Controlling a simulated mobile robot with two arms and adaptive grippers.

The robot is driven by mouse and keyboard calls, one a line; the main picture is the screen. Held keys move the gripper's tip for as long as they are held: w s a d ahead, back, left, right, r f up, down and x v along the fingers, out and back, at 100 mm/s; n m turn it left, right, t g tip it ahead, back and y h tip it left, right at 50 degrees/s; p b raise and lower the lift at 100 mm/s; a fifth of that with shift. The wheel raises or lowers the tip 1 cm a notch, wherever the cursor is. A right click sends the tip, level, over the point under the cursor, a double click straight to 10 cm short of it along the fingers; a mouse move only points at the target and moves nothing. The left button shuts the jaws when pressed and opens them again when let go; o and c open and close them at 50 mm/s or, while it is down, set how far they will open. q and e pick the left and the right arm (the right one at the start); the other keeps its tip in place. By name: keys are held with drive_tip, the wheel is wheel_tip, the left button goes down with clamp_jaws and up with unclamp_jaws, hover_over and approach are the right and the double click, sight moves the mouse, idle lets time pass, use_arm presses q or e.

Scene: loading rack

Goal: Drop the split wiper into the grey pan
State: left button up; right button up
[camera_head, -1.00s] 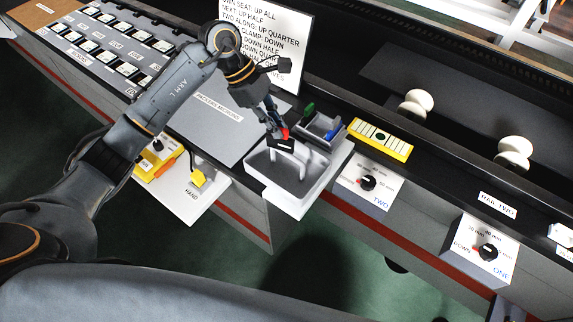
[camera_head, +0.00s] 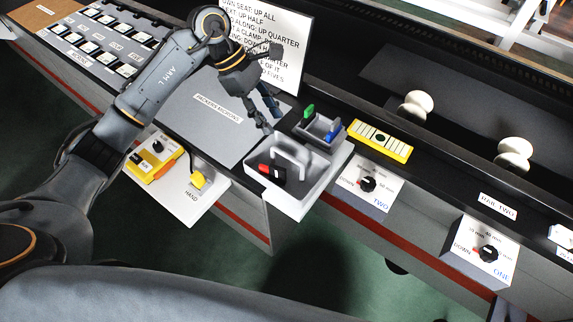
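The split wiper (camera_head: 279,174), a small black piece with a red end, lies inside the grey pan (camera_head: 318,181) towards its left side. The pan is a shallow tray with an arched light handle-like shape (camera_head: 303,158) rising in it. My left gripper (camera_head: 268,118) is above and behind the pan's back left corner, apart from the wiper. Its fingers are spread and nothing shows between them. My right gripper is not in view.
A small grey holder (camera_head: 319,128) with green and blue pieces stands behind the pan. A yellow strip (camera_head: 380,140) lies to its right. A sign board (camera_head: 290,45) stands behind my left gripper. A yellow device (camera_head: 153,165) sits at left. The flat grey panel (camera_head: 200,115) is clear.

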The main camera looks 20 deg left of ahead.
use_arm(q)
drive_tip(key=v, duration=0.8)
drive_tip(key=shift+a+r, duration=0.15)
drive_tip(key=shift+r, duration=0.15)
